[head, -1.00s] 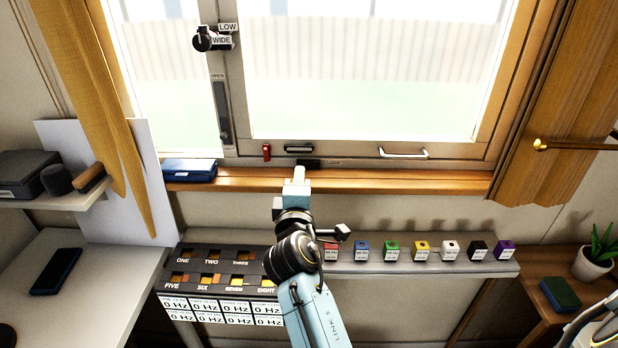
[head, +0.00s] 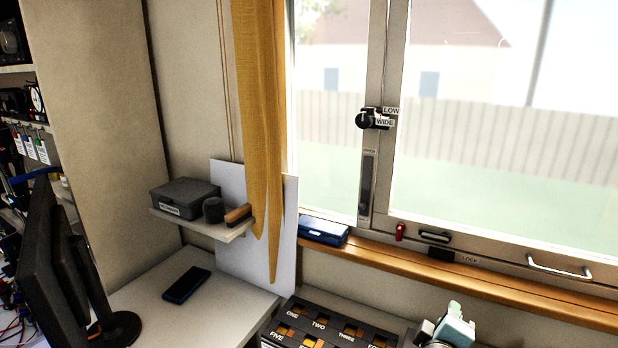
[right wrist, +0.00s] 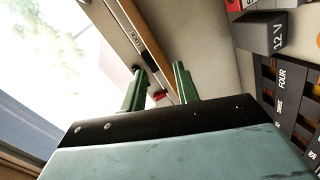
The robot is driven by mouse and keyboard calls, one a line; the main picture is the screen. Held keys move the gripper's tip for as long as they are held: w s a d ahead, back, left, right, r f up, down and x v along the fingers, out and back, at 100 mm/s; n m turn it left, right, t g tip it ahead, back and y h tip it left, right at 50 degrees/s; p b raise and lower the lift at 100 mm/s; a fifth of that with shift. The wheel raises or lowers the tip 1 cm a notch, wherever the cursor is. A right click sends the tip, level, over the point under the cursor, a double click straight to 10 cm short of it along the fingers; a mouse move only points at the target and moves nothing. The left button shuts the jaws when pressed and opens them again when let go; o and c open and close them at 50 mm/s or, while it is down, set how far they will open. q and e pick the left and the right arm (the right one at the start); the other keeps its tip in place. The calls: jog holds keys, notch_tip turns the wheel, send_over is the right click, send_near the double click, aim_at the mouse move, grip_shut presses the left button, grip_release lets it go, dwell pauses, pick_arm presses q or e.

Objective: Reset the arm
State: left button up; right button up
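My right gripper (head: 455,312) shows only in part at the bottom edge of the head view, right of the numbered cubbies (head: 325,325) and below the window sill. In the right wrist view its two green fingers (right wrist: 158,88) stand apart with nothing held between them. Beyond them are the wooden sill, a red piece (right wrist: 160,95) and a dark latch piece. A grey block marked 12 V (right wrist: 263,35) is to the right of the fingers there. My left gripper is in neither view.
A desk with a dark phone (head: 187,285) and a monitor (head: 60,260) is at the left. A small shelf (head: 205,226) holds a grey box (head: 184,197). A blue case (head: 323,230) lies on the sill (head: 480,280). A white handle (head: 560,268) sticks out from the window frame.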

jog(key=s+f+m+g+y, duration=0.4)
jog(key=s+f, duration=0.5)
jog(key=s, duration=0.3)
jog(key=s+a+f+m+g+y, duration=0.1)
jog(key=s+a+f+g+y, duration=0.15)
jog(key=s, duration=0.45)
jog(key=s+a+f+m+g+y, duration=0.1)
jog(key=s+a+f+g+y, duration=0.15)
jog(key=s, duration=0.55)
notch_tip(320, 180, down, 23)
jog(key=g, duration=0.2)
jog(key=s+d+f, duration=0.1)
jog(key=s+f, duration=0.7)
jog(key=s+d+f+g, duration=0.1)
jog(key=s+d+f, duration=0.1)
jog(key=s+f, duration=0.6)
jog(key=shift+s+d+h, duration=0.3)
jog(key=shift+s+h, duration=0.1)
jog(key=shift+s, duration=0.3)
